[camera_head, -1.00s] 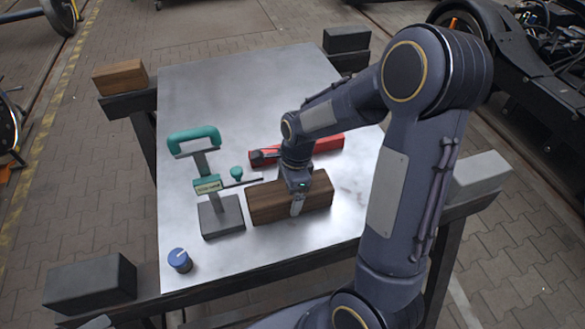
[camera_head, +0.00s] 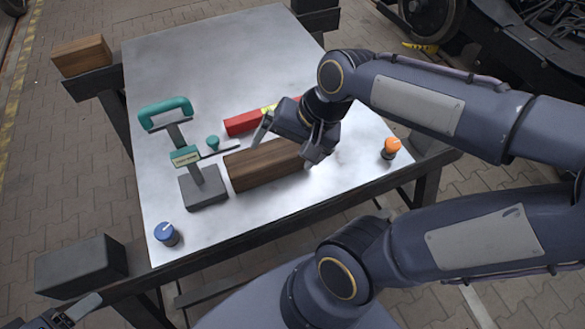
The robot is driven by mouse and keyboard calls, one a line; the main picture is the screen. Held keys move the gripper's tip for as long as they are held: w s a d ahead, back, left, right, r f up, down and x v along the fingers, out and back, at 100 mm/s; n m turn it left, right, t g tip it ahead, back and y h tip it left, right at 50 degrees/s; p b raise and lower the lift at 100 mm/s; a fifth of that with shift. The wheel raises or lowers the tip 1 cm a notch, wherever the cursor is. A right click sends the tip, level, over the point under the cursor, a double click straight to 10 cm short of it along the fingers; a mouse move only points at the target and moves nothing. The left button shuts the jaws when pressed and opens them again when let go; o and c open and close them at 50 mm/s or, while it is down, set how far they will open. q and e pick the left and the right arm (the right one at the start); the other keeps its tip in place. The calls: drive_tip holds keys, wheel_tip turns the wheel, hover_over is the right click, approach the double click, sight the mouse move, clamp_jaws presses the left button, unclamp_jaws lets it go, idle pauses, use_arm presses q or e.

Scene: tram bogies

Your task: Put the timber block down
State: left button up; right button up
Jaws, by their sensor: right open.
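The timber block (camera_head: 262,168) is a brown wooden bar lying flat on the grey metal table top (camera_head: 225,65), just right of the clamp stand's base. My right gripper (camera_head: 290,141) is open and tilted above the block's right end. One finger shows behind the block and one at its front right; I cannot tell whether either touches it. The gripper hides part of the block's right end. My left gripper (camera_head: 72,312) shows only partly at the bottom left corner, away from the table top; its jaws are unclear.
A teal-handled clamp stand (camera_head: 204,187) stands left of the block. A red bar (camera_head: 241,123) lies behind it. A blue knob (camera_head: 166,234) is front left, an orange knob (camera_head: 390,147) right. Another wooden block (camera_head: 82,55) sits on the left support. The table's back is clear.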

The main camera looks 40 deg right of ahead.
drive_tip(key=s+a+n+t, duration=0.1)
drive_tip(key=s+a+n, duration=0.1)
drive_tip(key=s+n, duration=0.3)
drive_tip(key=n, duration=0.2)
drive_tip(key=shift+s+a+f+n+t, duration=0.2)
drive_tip(key=shift+s+a+n+t, duration=0.1)
drive_tip(key=shift+s+t, duration=0.1)
